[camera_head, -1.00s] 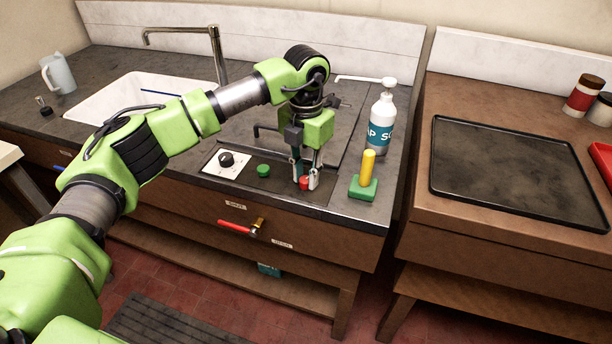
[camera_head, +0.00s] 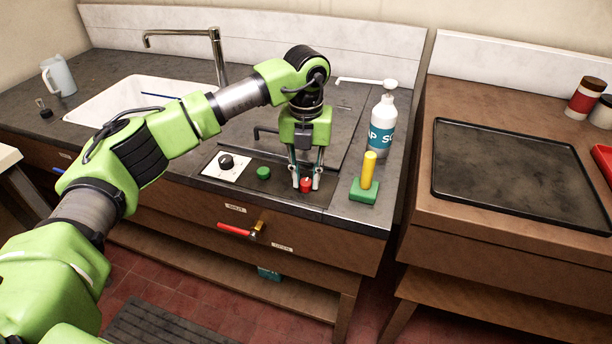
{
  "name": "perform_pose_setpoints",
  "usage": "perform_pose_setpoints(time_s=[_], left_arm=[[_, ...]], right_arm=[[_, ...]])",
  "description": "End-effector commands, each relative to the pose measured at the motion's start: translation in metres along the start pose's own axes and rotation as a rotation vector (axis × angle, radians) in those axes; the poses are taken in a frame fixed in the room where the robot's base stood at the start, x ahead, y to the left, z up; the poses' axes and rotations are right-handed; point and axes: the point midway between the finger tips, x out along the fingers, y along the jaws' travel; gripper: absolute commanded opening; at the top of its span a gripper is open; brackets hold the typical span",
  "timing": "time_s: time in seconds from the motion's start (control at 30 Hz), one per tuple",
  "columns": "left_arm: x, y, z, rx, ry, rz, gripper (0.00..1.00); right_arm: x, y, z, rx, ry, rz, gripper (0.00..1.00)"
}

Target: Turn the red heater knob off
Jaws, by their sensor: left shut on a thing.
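The red heater knob (camera_head: 306,185) sits at the right end of a dark control panel on the front of the counter. My left gripper (camera_head: 306,182) points down over it, with one finger on each side. The fingers are shut on the red knob, and its front and top show between them. Any mark showing the knob's setting is too small to read. My right gripper is not in view.
Left of the knob are a green knob (camera_head: 263,173) and a black knob (camera_head: 226,161) on a white plate. A red-handled valve (camera_head: 236,230) is on the cabinet front.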

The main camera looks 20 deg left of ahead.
Motion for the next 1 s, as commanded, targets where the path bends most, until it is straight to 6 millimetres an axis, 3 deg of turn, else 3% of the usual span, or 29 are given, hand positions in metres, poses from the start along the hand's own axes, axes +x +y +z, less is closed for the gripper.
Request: perform_pose_setpoints(time_s=[0.3, 0.33, 0.37, 0.77, 1.0], left_arm=[[-0.001, 0.0, 0.001, -0.003, -0.002, -0.001, 0.0], [-0.001, 0.0, 0.001, -0.003, -0.002, -0.001, 0.28], [-0.001, 0.0, 0.001, -0.003, -0.002, 0.0, 0.36], [-0.003, 0.0, 0.001, -0.001, -0.001, -0.001, 0.37], [-0.041, -0.001, 0.001, -0.001, -0.005, -0.002, 0.37]], right_arm=[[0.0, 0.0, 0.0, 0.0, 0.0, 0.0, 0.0], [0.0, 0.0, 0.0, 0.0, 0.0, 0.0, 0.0], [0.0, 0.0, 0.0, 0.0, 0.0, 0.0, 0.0], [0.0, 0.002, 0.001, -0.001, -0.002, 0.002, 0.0], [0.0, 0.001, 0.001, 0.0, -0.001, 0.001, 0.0]])
